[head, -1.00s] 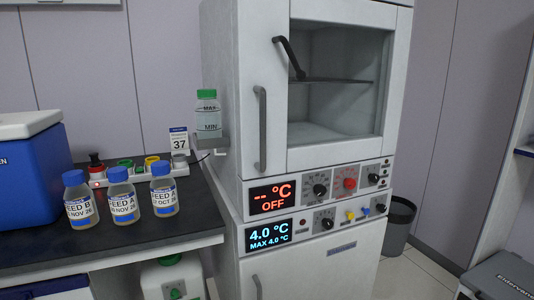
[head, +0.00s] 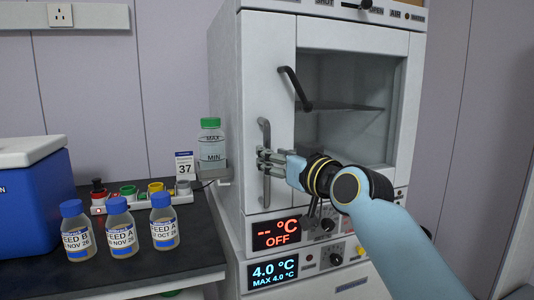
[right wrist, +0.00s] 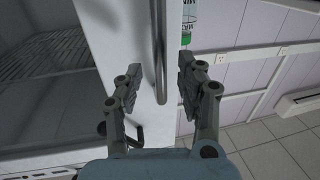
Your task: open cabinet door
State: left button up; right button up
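A grey vertical bar handle (head: 265,190) is on the door's left side. My right gripper (head: 264,163) is at the handle's middle, its arm coming in from the right. In the right wrist view the handle (right wrist: 160,50) passes between the two spread fingers of that gripper (right wrist: 159,72), with gaps on both sides. A black lever (head: 293,85) sits at the window's upper left. My left gripper is not in view.
Left of the cabinet, a dark bench (head: 120,268) holds a blue cool box (head: 35,190) and several blue-capped bottles (head: 120,228). A green-capped bottle (head: 211,145) sits on a bracket beside the cabinet. A panel with a red OFF display (head: 277,233) is below the door.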

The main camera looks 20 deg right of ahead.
jog(key=shift+x, duration=1.7)
jog(key=shift+c, duration=0.4)
grip_shut()
